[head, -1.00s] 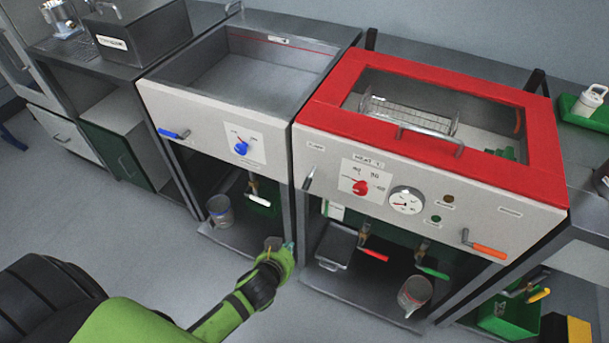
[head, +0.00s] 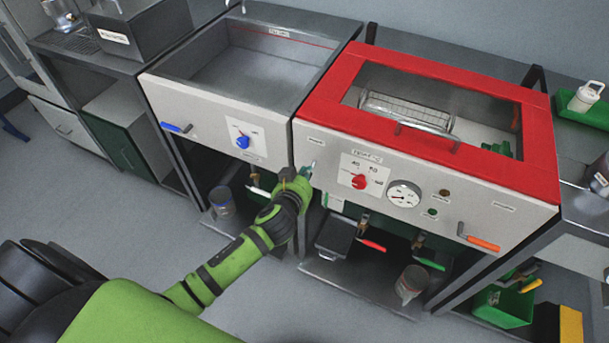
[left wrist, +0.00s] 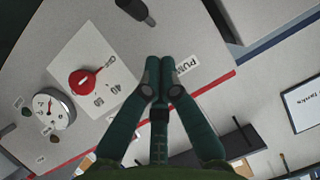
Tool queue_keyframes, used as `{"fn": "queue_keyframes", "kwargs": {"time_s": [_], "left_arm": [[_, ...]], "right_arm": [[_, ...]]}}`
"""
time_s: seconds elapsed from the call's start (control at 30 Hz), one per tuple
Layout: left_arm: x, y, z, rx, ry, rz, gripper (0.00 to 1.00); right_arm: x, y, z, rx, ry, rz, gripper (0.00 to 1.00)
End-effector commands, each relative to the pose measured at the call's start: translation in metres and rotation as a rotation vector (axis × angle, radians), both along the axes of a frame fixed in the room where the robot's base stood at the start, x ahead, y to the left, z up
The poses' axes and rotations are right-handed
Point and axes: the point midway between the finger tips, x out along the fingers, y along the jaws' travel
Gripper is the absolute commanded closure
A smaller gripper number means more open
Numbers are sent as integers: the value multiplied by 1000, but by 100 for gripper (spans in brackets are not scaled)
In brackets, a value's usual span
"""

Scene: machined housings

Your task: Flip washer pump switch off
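The washer is the red-rimmed unit (head: 440,155) with a pale front panel, a red knob (head: 359,182) and a gauge (head: 403,194). Its PUMP label (left wrist: 187,65) is beside my left fingertips in the left wrist view. A dark lever-like part (left wrist: 135,10), seemingly the pump switch, stands off the panel at the top of that view, apart from the fingers. My left gripper (head: 307,172) is at the panel's left end in the head view and hides the switch area there. Its fingers (left wrist: 160,66) are together and hold nothing visible. My right gripper is out of view.
An open basin (head: 250,75) with a blue knob (head: 243,142) is left of the washer.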

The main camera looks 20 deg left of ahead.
Motion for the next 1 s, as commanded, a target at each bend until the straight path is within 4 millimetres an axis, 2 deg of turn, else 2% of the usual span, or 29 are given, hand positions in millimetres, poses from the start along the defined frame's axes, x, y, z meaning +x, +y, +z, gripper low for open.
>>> {"fn": "queue_keyframes", "kwargs": {"time_s": [0.1,0.3,0.77,0.87,1.0], "left_arm": [[8,3,-17,0,3,1,100],[15,6,-34,-2,1,0,100],[16,7,-38,-2,-1,0,100],[16,6,-44,-4,-11,-1,100],[17,6,-55,-8,-52,-2,100]], "right_arm": [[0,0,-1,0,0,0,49],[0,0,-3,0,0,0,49],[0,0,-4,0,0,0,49],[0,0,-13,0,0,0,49],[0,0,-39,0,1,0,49]]}}
